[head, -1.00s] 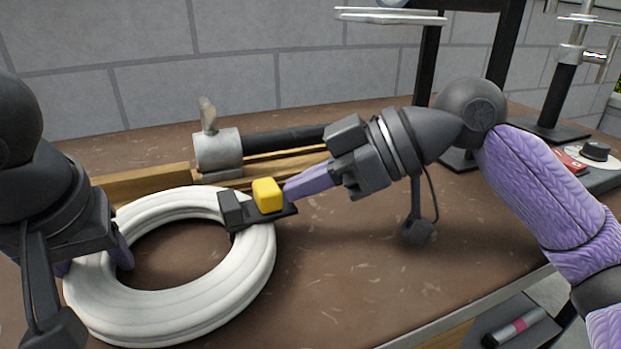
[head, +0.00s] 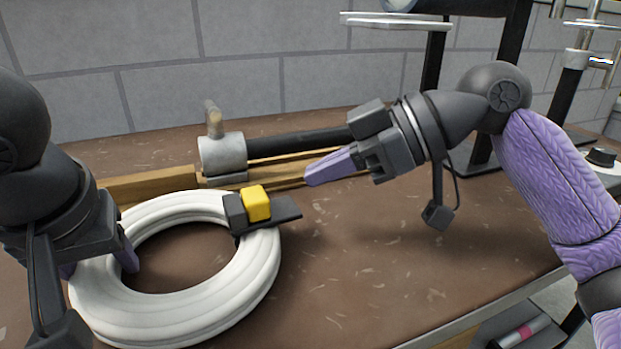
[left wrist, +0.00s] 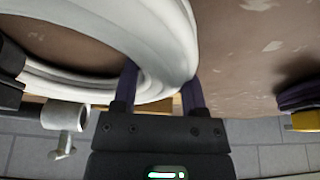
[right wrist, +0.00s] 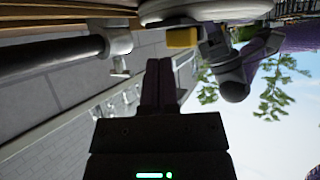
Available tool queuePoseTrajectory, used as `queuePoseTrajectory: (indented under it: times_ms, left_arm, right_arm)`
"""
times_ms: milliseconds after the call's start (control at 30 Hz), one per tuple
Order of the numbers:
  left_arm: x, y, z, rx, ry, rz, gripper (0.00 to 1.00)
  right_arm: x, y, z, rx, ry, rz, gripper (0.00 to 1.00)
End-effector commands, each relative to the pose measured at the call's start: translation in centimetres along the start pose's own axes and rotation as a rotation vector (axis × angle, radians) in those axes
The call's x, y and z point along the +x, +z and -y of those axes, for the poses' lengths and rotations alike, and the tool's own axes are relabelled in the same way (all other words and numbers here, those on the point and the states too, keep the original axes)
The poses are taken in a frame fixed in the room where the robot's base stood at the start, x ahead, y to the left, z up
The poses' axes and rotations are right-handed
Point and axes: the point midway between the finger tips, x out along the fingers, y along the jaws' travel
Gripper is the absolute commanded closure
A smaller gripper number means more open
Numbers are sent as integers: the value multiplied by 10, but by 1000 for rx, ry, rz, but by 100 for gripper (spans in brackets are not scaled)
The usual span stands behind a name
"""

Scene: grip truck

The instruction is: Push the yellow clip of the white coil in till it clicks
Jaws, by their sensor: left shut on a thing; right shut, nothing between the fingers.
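The white coil (head: 190,325) lies on the brown bench top, and its rim also shows in the left wrist view (left wrist: 165,45). On its far right side sits a dark block and plate with the yellow clip (head: 257,203). The yellow clip is up against the dark block, with bare plate to its right. It also shows in the right wrist view (right wrist: 183,38). My left gripper (head: 98,263) is shut on the left side of the coil ring. My right gripper (head: 312,178) is shut and empty, right of the clip and apart from it.
Behind the coil lie a wooden bar (head: 150,187) and a metal clamp (head: 222,152) with a black tube. Black stands with metal arms (head: 395,21) rise at the back right. The bench right of the coil is clear to its front edge.

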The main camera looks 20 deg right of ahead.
Motion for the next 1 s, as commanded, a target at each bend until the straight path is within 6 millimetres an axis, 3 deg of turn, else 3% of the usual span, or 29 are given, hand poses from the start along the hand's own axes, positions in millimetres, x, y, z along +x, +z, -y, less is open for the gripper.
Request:
queuePoseTrajectory:
  times_ms: [200,700,967,1000]
  left_arm:
    - [0,0,0,0,0,0,100]
    - [0,0,0,0,0,0,100]
    - [0,0,0,0,0,0,100]
    - [0,0,0,0,0,0,41]
  right_arm:
    - [-6,-4,-2,-2,-1,-2,100]
    - [-36,-59,-1,-2,-1,-2,100]
    - [-37,-62,-1,0,-1,0,100]
    - [-37,-62,-1,0,-1,0,100]
